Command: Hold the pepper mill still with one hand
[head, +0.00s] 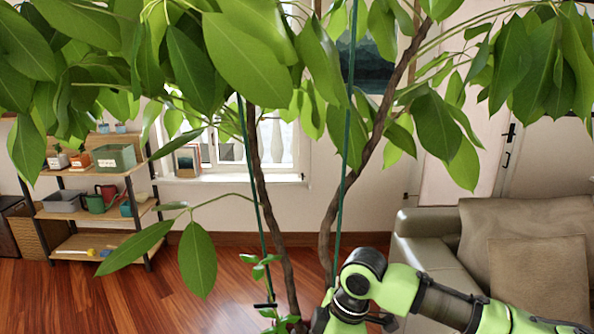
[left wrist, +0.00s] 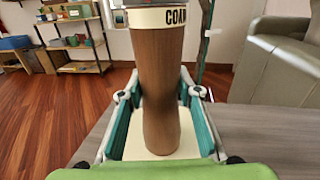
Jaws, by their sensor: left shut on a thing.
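The pepper mill (left wrist: 160,75) shows large in the left wrist view as a tall brown wooden body. A cream band with dark letters, partly cut off, runs round it near the top edge of the picture. My left gripper (left wrist: 159,96) has its teal-padded fingers on either side of the mill's lower body and is shut on it. The mill looks upright between the fingers; its top is out of the frame. The mill and left gripper do not show in the head view. One green arm of mine comes in from the right there, but its gripper is not visible.
A grey tabletop (left wrist: 265,135) lies around the left gripper. A large leafy plant (head: 255,50) with thin trunks fills much of the head view. A shelf unit (head: 95,215) stands at the left and a sofa (head: 425,235) at the right. Wooden floor (head: 170,290) lies open between.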

